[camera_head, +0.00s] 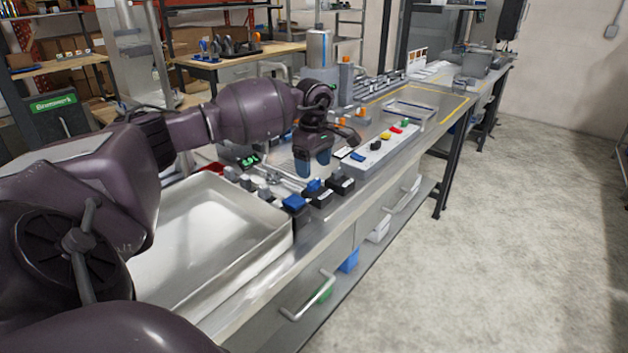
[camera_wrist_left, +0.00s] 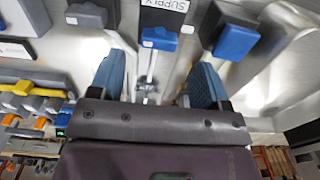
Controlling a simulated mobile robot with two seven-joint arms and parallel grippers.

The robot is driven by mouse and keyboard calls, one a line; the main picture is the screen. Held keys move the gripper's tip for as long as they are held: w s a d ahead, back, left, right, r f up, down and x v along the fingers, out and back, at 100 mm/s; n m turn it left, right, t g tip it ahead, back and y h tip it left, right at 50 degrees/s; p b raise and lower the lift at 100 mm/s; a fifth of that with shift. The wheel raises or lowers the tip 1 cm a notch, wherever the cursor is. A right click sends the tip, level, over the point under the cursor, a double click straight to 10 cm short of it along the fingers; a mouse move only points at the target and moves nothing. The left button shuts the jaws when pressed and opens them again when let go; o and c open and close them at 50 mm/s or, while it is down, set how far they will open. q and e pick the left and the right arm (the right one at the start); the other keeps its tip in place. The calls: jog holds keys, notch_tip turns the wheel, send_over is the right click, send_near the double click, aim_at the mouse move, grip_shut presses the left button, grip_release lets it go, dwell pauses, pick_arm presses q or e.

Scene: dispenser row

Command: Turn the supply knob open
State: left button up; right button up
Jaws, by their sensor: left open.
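The supply knob (camera_wrist_left: 160,38) is a blue handle on a black block with a white SUPPLY label (camera_wrist_left: 165,4) in the left wrist view. In the head view, a blue knob (camera_head: 314,186) in the middle of the front row appears to be the same one. My left gripper (camera_wrist_left: 157,82) is open and empty, its blue fingers pointing toward the knob, which lies between their lines and apart from them. In the head view my left gripper (camera_head: 313,160) hangs above the bench, just behind the knob row. My right gripper is not in view.
Another blue knob (camera_wrist_left: 237,42) and a grey knob (camera_wrist_left: 87,15) flank the supply knob closely. A large metal tray (camera_head: 275,262) lies at the near left. A grey panel with coloured buttons (camera_head: 385,137) stands beyond the gripper. The floor to the right is clear.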

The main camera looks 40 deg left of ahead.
aim_at(314, 181)
pick_arm(q)
notch_tip(314, 181, down, 4)
jog(key=shift+r, duration=0.1)
jog(key=shift+f, duration=0.65)
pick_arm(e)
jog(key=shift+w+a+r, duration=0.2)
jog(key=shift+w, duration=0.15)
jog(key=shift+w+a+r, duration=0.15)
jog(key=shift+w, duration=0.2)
